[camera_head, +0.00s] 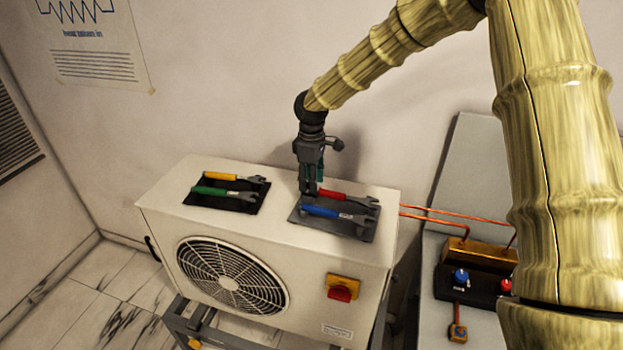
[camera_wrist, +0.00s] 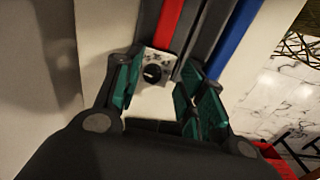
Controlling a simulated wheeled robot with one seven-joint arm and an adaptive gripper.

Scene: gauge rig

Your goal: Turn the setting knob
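A small black round knob (camera_wrist: 153,73) with a pale pointer mark sits on a light square plate with printed marks, in the wrist view. It lies at the lower end of a red tool handle. In the head view I cannot make it out; my gripper seems to hide it. My gripper (camera_head: 308,188) points down over the left part of the right-hand dark mat on top of the white fan unit. In the wrist view its teal-padded fingers (camera_wrist: 157,88) are apart, with the knob showing between them. I cannot tell how high they are above it.
The red-handled wrench (camera_head: 332,196) and blue-handled wrench (camera_head: 333,213) lie close beside my gripper. Yellow (camera_head: 222,177) and green (camera_head: 222,191) wrenches lie on the left mat. The white unit (camera_head: 300,262) has a red-yellow switch (camera_head: 342,288). A gauge manifold (camera_head: 474,254) stands right.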

